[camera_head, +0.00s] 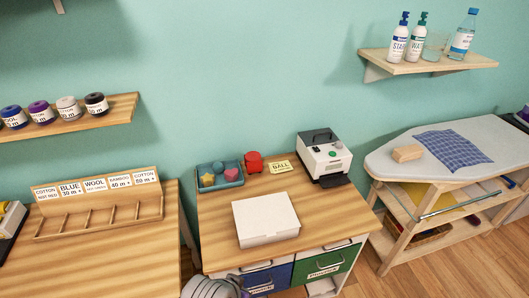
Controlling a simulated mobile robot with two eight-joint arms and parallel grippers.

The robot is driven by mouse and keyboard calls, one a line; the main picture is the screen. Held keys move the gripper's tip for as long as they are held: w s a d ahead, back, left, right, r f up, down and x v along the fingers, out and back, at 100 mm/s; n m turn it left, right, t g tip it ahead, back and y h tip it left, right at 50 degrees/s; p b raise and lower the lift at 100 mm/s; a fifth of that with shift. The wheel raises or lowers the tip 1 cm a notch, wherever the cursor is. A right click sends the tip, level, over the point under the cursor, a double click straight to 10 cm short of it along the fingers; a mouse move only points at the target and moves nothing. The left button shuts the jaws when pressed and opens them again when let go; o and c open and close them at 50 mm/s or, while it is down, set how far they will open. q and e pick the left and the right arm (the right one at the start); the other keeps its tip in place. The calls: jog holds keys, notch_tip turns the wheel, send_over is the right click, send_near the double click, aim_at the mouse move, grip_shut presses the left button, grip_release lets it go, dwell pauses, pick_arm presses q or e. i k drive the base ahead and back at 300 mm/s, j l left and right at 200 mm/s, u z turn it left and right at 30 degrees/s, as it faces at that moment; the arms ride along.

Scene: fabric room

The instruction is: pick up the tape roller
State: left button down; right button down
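I cannot make out a tape roller for certain in the head view. A rounded grey shape (212,289) is cut off at the bottom edge, in front of the middle desk. I see neither gripper clearly.
The middle desk (215,228) bears a white box (266,218), a blue tray (219,177) of shapes, a red object (253,162) and a white machine (324,156). A wooden rack (100,208) stands left. The ironing board (385,161) holds a wooden block (407,153) and checked cloth (454,149).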

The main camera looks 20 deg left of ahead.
aim_at(253, 163)
jog(key=i+l+u, duration=0.15)
jog(key=i+l, duration=0.25)
jog(key=l, duration=0.15)
jog(key=u, duration=1.7)
jog(key=i+l+u, duration=0.15)
jog(key=u, duration=0.2)
jog(key=i+l+u, duration=0.2)
jog(key=u, duration=0.2)
jog(key=i, duration=0.1)
